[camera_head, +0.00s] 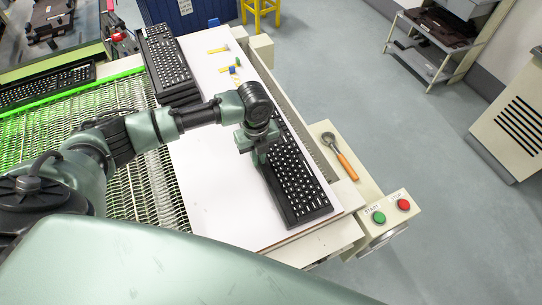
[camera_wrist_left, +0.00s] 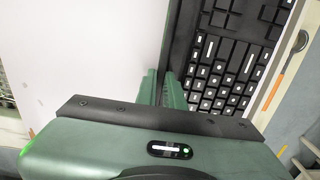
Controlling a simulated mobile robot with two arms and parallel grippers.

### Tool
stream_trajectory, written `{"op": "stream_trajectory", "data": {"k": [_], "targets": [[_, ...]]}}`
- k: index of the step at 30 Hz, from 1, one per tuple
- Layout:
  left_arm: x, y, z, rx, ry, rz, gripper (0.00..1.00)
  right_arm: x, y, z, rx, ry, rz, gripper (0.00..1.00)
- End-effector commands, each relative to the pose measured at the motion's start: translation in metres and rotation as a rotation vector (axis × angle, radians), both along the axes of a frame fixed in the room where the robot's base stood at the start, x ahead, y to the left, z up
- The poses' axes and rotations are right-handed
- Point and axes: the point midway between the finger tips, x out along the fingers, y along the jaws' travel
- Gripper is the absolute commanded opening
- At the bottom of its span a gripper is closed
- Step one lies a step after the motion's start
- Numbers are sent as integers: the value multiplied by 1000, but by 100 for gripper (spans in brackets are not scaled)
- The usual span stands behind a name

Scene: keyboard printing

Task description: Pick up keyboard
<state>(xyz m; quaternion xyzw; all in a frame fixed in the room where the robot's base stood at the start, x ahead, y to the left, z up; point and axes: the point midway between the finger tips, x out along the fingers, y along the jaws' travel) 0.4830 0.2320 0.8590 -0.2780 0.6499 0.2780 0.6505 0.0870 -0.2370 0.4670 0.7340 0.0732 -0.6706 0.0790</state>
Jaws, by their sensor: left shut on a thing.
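A black keyboard (camera_head: 297,184) with white-marked keys lies along the right side of the white table top (camera_head: 215,190). My left gripper (camera_head: 262,158) comes down over its left long edge, around the middle of its length. In the left wrist view, the green fingers (camera_wrist_left: 160,88) are shut on the edge of the keyboard (camera_wrist_left: 228,62). The fingertips are partly hidden by the gripper body. I cannot tell any gap between keyboard and table. My right gripper is not in view.
A stack of keyboards (camera_head: 168,60) stands at the table's far left. Another keyboard (camera_head: 45,85) lies by the green-edged mesh conveyor (camera_head: 150,165). An orange-handled tool (camera_head: 341,157) and green and red buttons (camera_head: 379,217) are on the right ledge. Small coloured blocks (camera_head: 234,68) lie farther back.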

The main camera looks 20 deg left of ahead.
Motion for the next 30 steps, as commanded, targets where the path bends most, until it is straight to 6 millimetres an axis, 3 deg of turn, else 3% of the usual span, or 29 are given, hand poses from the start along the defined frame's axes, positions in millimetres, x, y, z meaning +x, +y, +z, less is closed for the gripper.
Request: {"op": "stream_trajectory", "data": {"k": [7, 11, 17, 24, 30], "targets": [[1, 0, 8, -1, -3, -1, 0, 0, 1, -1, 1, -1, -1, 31], [2, 0, 23, -2, -5, -1, 0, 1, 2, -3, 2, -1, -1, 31], [2, 0, 68, -3, -9, -1, 0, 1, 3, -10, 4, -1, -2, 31], [2, -1, 137, -3, -9, -1, 0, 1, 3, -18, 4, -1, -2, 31], [1, -1, 177, -2, -5, -1, 0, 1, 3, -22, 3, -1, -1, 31]]}}
